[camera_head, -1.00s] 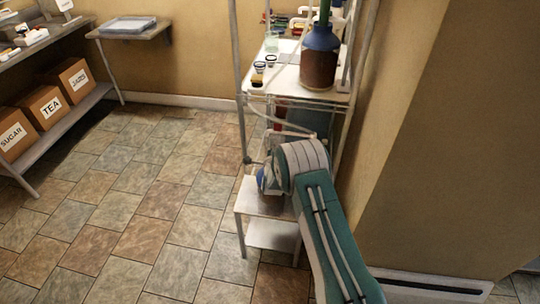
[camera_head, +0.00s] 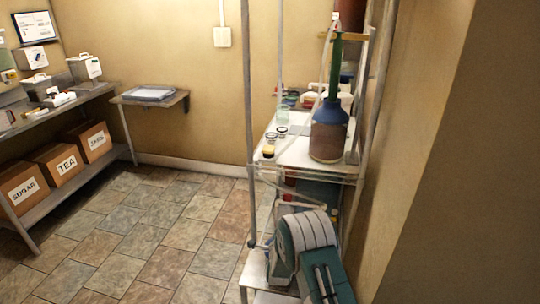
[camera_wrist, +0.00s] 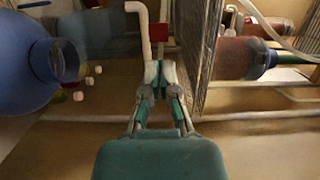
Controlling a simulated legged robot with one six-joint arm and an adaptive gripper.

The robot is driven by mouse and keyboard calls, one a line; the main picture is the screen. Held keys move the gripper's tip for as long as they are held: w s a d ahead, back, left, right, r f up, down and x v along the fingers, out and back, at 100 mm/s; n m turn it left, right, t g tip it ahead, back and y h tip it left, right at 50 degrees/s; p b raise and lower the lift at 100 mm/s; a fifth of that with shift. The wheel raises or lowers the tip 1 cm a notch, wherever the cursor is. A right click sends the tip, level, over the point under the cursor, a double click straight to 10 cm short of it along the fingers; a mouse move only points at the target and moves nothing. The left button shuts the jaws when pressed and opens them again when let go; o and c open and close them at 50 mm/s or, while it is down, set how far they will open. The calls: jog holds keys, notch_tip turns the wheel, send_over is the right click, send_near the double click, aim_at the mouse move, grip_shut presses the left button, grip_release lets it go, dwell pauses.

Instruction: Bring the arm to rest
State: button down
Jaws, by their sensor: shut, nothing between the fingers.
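My arm (camera_head: 306,245) shows at the bottom right of the head view, teal with a white banded joint, folded in front of the wire shelf rack. The gripper end is hidden from the head view. In the wrist view my gripper (camera_wrist: 161,72) has its fingers together, with nothing held between them. A white pipe with a red fitting (camera_wrist: 160,33) shows just beyond the fingertips; I cannot tell whether they touch.
The rack's white shelf (camera_head: 296,150) holds a dark jug with a blue top (camera_head: 329,132) and small jars. A blue vessel (camera_wrist: 38,68) is left in the wrist view. Labelled boxes (camera_head: 58,163) sit under the left bench. The tiled floor (camera_head: 150,225) between is clear.

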notch_tip(320, 180, up, 15)
jog(key=s+d+n+g+y, duration=0.1)
jog(key=s+d+n+g, duration=0.15)
jog(key=n, duration=0.25)
jog(key=s+d+r+n+g+y, duration=0.1)
jog(key=s+r+n+g, duration=0.25)
jog(key=s+r, duration=0.55)
jog(key=s+d+r+n+g, duration=0.2)
jog(key=s+n, duration=0.1)
jog(key=s, duration=0.8)
jog(key=s+d+r+n+g, duration=0.2)
jog(key=s+n, duration=0.1)
jog(key=s, duration=0.8)
jog(key=s+d+r+n+g, duration=0.2)
jog(key=s+n, duration=0.2)
jog(key=s, duration=0.8)
jog(key=shift+h, duration=0.4)
